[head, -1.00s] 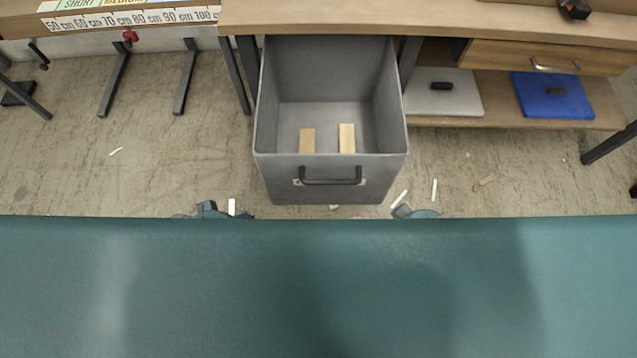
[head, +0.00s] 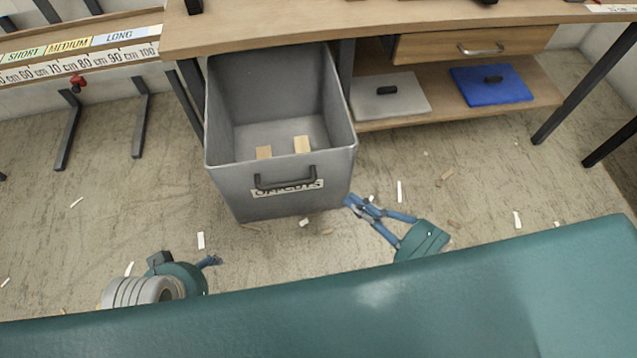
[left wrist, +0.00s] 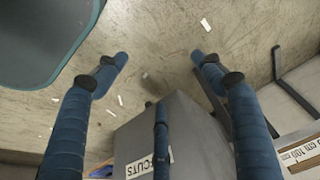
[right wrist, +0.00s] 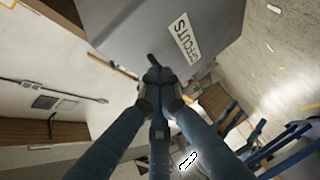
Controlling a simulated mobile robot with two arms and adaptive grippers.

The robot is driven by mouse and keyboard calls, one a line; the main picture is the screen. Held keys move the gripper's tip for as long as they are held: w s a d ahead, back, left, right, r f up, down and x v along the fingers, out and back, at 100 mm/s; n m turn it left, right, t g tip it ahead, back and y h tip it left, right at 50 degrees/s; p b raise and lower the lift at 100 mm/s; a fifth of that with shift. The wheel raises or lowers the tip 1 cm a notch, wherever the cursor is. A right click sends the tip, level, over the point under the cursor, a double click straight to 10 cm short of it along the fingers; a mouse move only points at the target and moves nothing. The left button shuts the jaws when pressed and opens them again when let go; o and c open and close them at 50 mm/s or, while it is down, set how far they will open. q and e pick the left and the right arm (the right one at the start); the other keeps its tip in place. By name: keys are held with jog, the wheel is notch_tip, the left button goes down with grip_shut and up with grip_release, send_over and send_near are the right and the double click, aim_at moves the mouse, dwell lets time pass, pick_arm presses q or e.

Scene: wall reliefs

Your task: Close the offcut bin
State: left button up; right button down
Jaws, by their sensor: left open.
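The grey offcut bin (head: 230,190) is pulled out from under the bench, its open top showing two wood pieces inside. Its front carries a dark handle (head: 287,181) and an OFFCUTS label, partly covered by the handle; the label also shows in the right wrist view (right wrist: 184,38). My right gripper (head: 361,207) has its blue fingers drawn together, empty, just right of the bin's front and apart from the handle. My left gripper (head: 211,261) is low in front of the bin, mostly hidden in the head view. In the left wrist view (left wrist: 160,70) its fingers are spread and empty.
The wooden bench (head: 270,28) runs above the bin. Right of it, a shelf holds a grey lid (head: 405,98) and a blue lid (head: 510,88), below a shut drawer (head: 430,45). Small scraps lie on the floor. A length-marked rack (head: 90,55) stands left.

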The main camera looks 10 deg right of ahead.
jog(key=s+r+n+y, duration=0.3)
jog(key=b, duration=0.4)
send_near(292, 160)
jog(key=shift+n, duration=0.4)
jog(key=x, duration=0.4)
jog(key=shift+w+a, duration=0.1)
jog(key=shift+a, duration=0.25)
pick_arm(q)
jog(key=w+d+r+t+h, duration=0.1)
jog(key=w+d+r+t, duration=0.1)
jog(key=w, duration=0.4)
jog(key=w+d+r+t, duration=0.2)
jog(key=w+r+t, duration=0.3)
jog(key=w, duration=0.1)
jog(key=shift+w+d+r+h, duration=0.15)
jog(key=shift+w+d+h, duration=0.2)
jog(key=shift+w+h, duration=0.05)
pick_arm(e)
jog(key=shift+w+r, duration=0.1)
jog(key=shift+w, duration=0.15)
